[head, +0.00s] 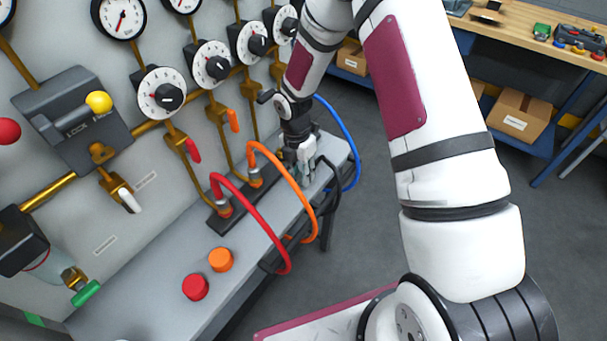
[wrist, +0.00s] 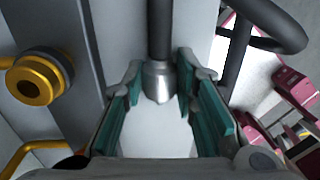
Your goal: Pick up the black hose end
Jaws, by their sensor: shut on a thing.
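The black hose end (wrist: 158,82) is a silver metal tip on a black hose, between my gripper's two teal-padded fingers (wrist: 160,85) in the wrist view. My gripper is shut on it. In the head view my gripper (head: 304,156) is low over the far part of the grey bench, and the black hose (head: 334,188) loops down from beside it over the bench edge. The hose end itself is hidden by my gripper in the head view.
The orange hose (head: 299,190) and red hose (head: 262,232) arch up from fittings left of my gripper; the blue hose (head: 350,150) lies to its right. A brass fitting with a dark hole (wrist: 35,80) is at left in the wrist view. A gauge panel (head: 60,150) stands at left.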

